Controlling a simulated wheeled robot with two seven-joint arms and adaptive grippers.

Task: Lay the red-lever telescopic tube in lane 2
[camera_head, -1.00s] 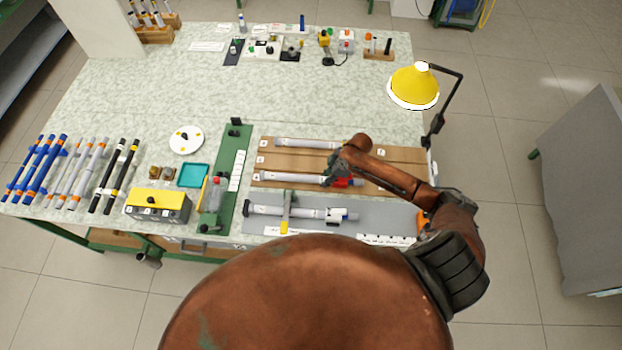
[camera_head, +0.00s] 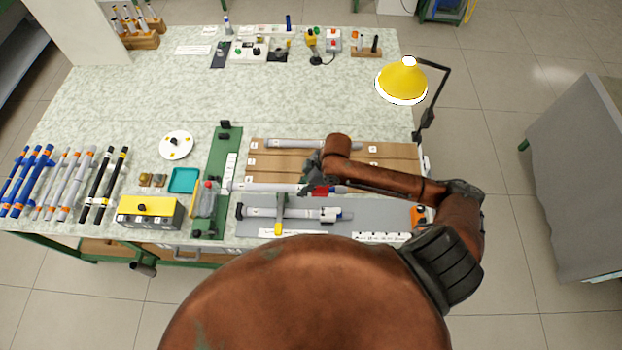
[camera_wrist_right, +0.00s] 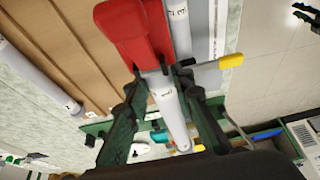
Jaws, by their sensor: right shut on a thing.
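The telescopic tube (camera_head: 262,187) is grey-white with a red lever (camera_head: 322,190) near its right end. My right gripper (camera_head: 311,180) is shut on it close to the lever. The tube lies left to right along the front edge of the brown lane board (camera_head: 395,162), and its left end sticks out past the board's left edge. Whether it touches the board I cannot tell. In the right wrist view the tube (camera_wrist_right: 170,112) runs between both fingers of the gripper (camera_wrist_right: 160,85), with the red lever (camera_wrist_right: 140,30) beside them. My left gripper is not in view.
Another grey tube (camera_head: 290,144) lies in the board's back lane; the middle lane looks empty, partly hidden by my arm. A grey mat (camera_head: 375,214) with a tube and yellow-handled clamp (camera_head: 281,212) lies in front. A green rail (camera_head: 226,150) stands left; a yellow lamp (camera_head: 402,80) right.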

